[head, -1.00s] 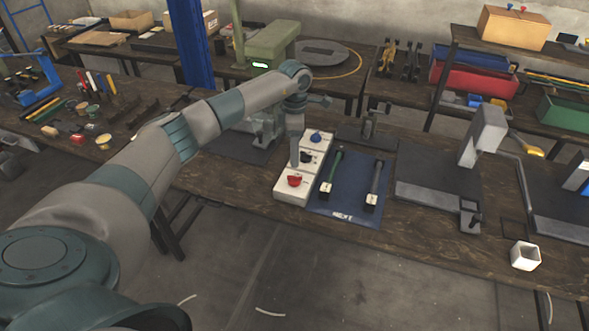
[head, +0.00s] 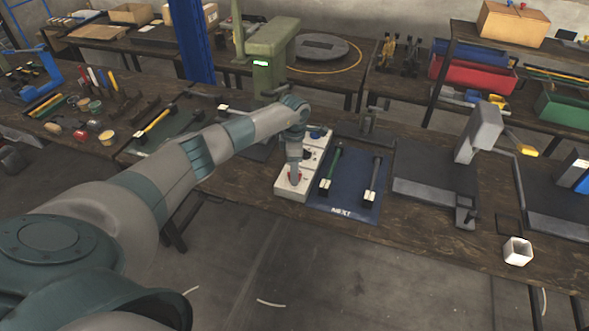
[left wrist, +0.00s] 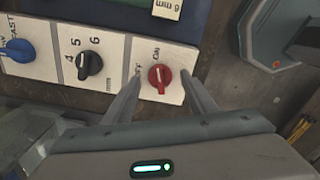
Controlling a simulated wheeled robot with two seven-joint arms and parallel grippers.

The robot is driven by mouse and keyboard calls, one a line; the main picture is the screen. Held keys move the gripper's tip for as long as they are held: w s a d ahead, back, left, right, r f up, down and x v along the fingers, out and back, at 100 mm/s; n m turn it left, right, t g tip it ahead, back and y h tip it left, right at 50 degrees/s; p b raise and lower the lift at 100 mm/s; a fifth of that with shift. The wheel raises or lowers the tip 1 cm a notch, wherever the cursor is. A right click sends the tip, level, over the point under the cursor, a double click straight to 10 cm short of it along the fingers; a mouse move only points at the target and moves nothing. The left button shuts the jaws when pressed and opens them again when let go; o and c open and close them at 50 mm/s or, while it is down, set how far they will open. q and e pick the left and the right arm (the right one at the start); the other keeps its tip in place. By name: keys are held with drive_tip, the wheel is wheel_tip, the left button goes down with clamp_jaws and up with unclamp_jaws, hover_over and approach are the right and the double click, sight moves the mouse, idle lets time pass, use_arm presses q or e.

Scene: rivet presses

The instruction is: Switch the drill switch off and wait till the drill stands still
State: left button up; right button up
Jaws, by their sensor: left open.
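A white switch box (head: 284,191) stands on the bench, carrying a red, a black and a blue knob. In the left wrist view the red knob (left wrist: 160,76) has OFF and ON labels beside it; its grip bar runs roughly toward ON. My left gripper (left wrist: 161,80) is open, with one finger on each side of the red knob; I cannot tell whether they touch it. In the head view my left gripper (head: 294,180) hides most of the red knob. A green machine (head: 274,42) with a lit display stands behind; I cannot tell whether it is turning. My right gripper is not in view.
The black knob (left wrist: 89,64) and blue knob (left wrist: 18,50) sit in line beside the red one. A blue mat (head: 345,195) with two handled tools lies right of the box.

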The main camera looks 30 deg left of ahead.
use_arm(q)
drive_tip(key=c, duration=1.1)
drive_tip(key=shift+n, duration=0.4)
drive_tip(key=shift+f+n+b, duration=0.1)
drive_tip(key=shift+n+b, duration=0.85)
drive_tip(key=shift+n, duration=0.25)
drive_tip(key=n+b, duration=0.1)
drive_tip(key=n, duration=0.2)
drive_tip(key=shift+n, duration=0.3)
drive_tip(key=n+b, duration=0.1)
drive_tip(key=n, duration=0.2)
drive_tip(key=shift+n, duration=0.3)
drive_tip(key=shift+n+b, duration=0.45)
drive_tip(key=shift+n, duration=1.45)
